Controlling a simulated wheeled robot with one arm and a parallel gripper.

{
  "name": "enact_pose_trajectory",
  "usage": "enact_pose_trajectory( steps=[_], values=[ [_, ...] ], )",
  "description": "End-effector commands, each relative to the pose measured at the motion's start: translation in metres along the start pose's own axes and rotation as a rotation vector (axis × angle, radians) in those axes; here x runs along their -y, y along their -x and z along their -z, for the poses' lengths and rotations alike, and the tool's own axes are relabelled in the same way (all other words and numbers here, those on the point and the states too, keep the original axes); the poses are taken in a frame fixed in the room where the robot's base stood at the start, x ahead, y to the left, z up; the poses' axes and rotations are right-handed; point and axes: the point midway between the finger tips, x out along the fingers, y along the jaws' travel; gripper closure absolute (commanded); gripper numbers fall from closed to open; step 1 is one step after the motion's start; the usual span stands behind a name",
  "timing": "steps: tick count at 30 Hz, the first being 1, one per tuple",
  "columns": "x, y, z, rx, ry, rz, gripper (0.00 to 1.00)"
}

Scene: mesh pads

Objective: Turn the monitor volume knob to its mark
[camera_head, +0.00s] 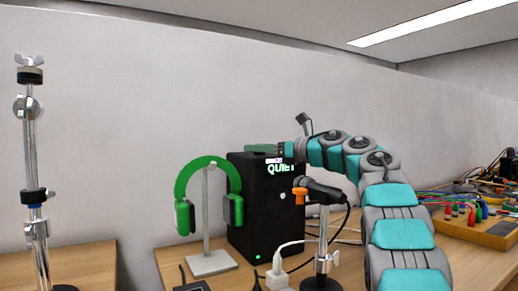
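The monitor is a black box speaker (249,213) standing on the wooden desk, with a lit "QUIET" label near its top and a green light low on its front. My arm rises from the lower right and bends left. My gripper (283,148) is at the top of the monitor, near its label. It is small and seen edge-on, so its fingers and anything between them cannot be told.
Green headphones (208,180) hang on a stand left of the monitor. A black device with an orange end (310,190) sits on a metal post before the monitor's right side. A white plug (277,270) and cables lie in front. A chrome stand (32,160) rises at far left.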

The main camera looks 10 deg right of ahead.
Motion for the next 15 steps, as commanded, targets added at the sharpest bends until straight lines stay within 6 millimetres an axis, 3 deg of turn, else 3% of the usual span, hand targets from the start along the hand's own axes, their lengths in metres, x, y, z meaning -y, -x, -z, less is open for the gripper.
enact_pose_trajectory(
  steps=[1,12,15],
  values=[
    [0.0001,0.0001,0.0,0.0,0.0,0.0,0.51],
    [0.0001,0.0002,0.0,0.0,0.0,0.0,0.93],
    [0.0001,0.0002,0.0,0.0,0.0,0.0,1.0]
  ],
)
